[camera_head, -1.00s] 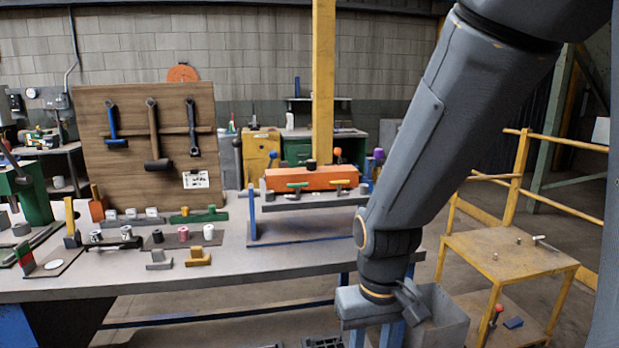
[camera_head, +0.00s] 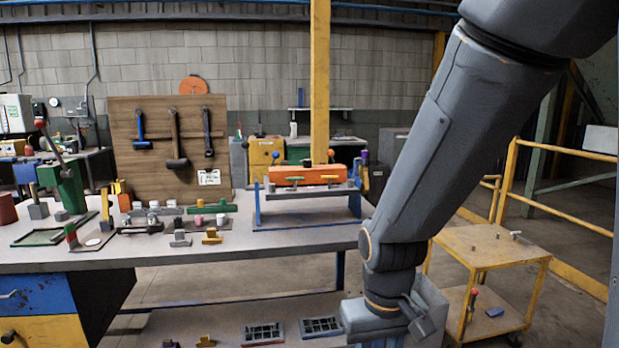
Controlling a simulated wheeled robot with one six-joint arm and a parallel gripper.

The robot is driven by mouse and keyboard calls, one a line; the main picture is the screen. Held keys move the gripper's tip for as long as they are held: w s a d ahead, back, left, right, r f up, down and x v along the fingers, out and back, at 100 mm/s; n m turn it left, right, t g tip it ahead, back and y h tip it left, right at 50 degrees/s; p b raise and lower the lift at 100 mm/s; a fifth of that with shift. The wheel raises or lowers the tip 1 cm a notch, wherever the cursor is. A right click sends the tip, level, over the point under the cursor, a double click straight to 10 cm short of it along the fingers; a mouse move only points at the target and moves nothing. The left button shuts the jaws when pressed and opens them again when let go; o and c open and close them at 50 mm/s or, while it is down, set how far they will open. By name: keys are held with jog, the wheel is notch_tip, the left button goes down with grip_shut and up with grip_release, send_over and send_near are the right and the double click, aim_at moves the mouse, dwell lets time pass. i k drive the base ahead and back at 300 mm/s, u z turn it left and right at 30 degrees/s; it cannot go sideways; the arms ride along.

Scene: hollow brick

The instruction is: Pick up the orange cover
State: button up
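A long orange block-shaped cover (camera_head: 318,174) sits on a raised stand (camera_head: 262,213) at the right end of the workbench. My gripper (camera_head: 418,318) hangs low at the right, in front of a grey bin and well below and to the right of the cover. It is apart from the cover. Its fingers are dark and partly hidden, so whether they are open or shut does not show.
The grey workbench (camera_head: 200,254) holds several small blocks, cylinders and tools at its left. A wooden tool board (camera_head: 150,180) stands behind. A yellow cart (camera_head: 490,246) stands at the right. A yellow post (camera_head: 320,80) rises behind the stand. Trays (camera_head: 263,333) lie under the bench.

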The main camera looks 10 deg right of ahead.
aim_at(312, 174)
jog(key=u, duration=0.45)
jog(key=i, duration=1.15)
jog(key=z, duration=0.25)
